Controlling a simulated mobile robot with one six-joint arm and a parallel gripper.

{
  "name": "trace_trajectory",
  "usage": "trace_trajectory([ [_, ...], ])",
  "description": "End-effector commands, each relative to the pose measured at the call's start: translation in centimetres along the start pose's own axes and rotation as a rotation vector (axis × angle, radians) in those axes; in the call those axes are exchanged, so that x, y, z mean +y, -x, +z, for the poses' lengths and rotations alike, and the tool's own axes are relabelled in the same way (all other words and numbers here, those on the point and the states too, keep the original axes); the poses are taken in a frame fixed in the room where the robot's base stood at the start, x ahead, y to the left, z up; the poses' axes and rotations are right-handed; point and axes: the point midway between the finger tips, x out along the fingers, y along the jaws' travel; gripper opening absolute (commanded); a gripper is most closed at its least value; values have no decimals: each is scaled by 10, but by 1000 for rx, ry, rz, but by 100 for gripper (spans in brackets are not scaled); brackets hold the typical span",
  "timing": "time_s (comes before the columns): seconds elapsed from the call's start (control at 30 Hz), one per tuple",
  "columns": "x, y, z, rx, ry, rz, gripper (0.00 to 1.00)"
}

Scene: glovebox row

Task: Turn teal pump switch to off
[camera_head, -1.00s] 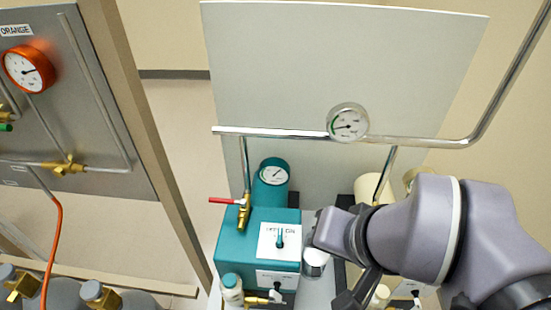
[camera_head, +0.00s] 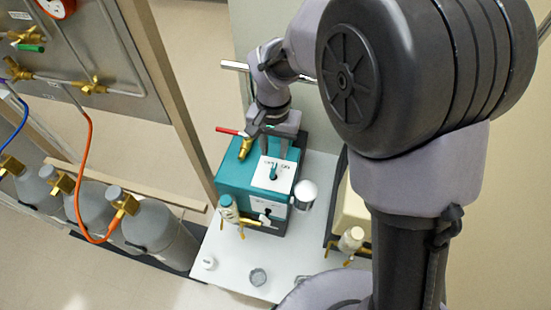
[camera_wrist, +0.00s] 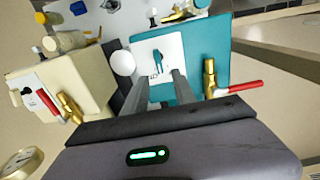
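The teal pump (camera_head: 232,178) stands on a white bench. Its top carries a white plate (camera_head: 265,180) with a small teal switch lever (camera_head: 273,172). The plate lettering is small and partly hidden, so I cannot tell the setting. The lever (camera_wrist: 155,58) also shows in the wrist view, on the plate just beyond my fingers. My gripper (camera_head: 276,153) is over the far side of the plate, pointing down. In the wrist view my gripper (camera_wrist: 160,78) has its two fingers apart, with nothing between them. Whether a fingertip touches the plate is not clear.
A red-handled brass valve (camera_head: 243,147) stands close beside my gripper on the pump. A white cylinder (camera_head: 305,194) is at the pump's right, and a cream pump (camera_head: 352,212) stands farther right. Grey gas cylinders (camera_head: 150,225) line the left.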

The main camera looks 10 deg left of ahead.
Motion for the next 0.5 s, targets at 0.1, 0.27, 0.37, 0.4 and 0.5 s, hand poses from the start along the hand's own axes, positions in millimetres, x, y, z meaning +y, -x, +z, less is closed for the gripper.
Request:
trace_trajectory([
  [0.1,1,-34,1,-2,1,2,33],
  [0.27,0,-58,0,0,0,0,33],
  [0.37,0,-63,0,1,0,0,33],
  [0.4,0,-64,0,1,0,-1,33],
  [0.5,0,-64,0,1,0,-1,33],
])
